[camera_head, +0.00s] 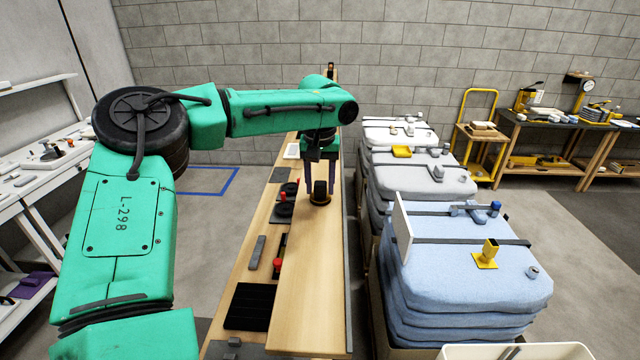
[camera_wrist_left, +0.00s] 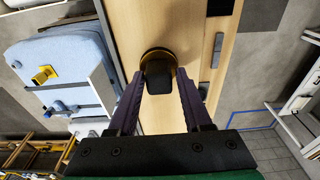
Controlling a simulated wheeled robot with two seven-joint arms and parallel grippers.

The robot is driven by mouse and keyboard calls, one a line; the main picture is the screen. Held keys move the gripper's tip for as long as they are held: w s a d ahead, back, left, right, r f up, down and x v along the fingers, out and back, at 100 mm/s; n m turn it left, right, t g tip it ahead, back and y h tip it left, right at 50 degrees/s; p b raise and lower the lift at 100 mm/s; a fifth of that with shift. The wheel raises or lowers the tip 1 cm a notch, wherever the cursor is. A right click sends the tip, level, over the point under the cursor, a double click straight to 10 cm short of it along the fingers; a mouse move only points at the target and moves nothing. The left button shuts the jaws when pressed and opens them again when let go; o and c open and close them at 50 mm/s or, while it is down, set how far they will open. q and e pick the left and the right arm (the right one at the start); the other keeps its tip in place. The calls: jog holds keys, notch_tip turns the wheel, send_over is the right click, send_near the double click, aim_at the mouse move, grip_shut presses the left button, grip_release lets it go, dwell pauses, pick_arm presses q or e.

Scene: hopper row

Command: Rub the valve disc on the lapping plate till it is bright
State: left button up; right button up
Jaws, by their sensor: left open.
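The valve disc (camera_head: 319,200) looks like a brass-coloured round with a black block-shaped grip on top, and it sits on the raised wooden plank. In the left wrist view the valve disc (camera_wrist_left: 145,54) shows below its dark grip. My left gripper (camera_head: 320,188) is open, pointing down, with one finger on each side of the grip. In the wrist view the fingertips of my left gripper (camera_wrist_left: 160,78) flank the grip, with no clear contact seen. A flat black rectangular plate (camera_head: 250,306) lies on the lower bench; I cannot tell whether it is the lapping plate. My right gripper is out of view.
Left of the plank, the lower bench holds a grey bar (camera_head: 257,252), a red-and-black item (camera_head: 279,266) and black round pieces (camera_head: 285,209). Stacked blue sacks (camera_head: 460,265) with a yellow bracket (camera_head: 487,254) stand close on the right. The near plank is bare.

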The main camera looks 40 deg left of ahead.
aim_at(320, 183)
pick_arm(q)
jog(key=shift+r, duration=0.1)
dwell(0.3)
jog(key=shift+r, duration=0.15)
grip_shut()
jog(key=shift+r, duration=3.05)
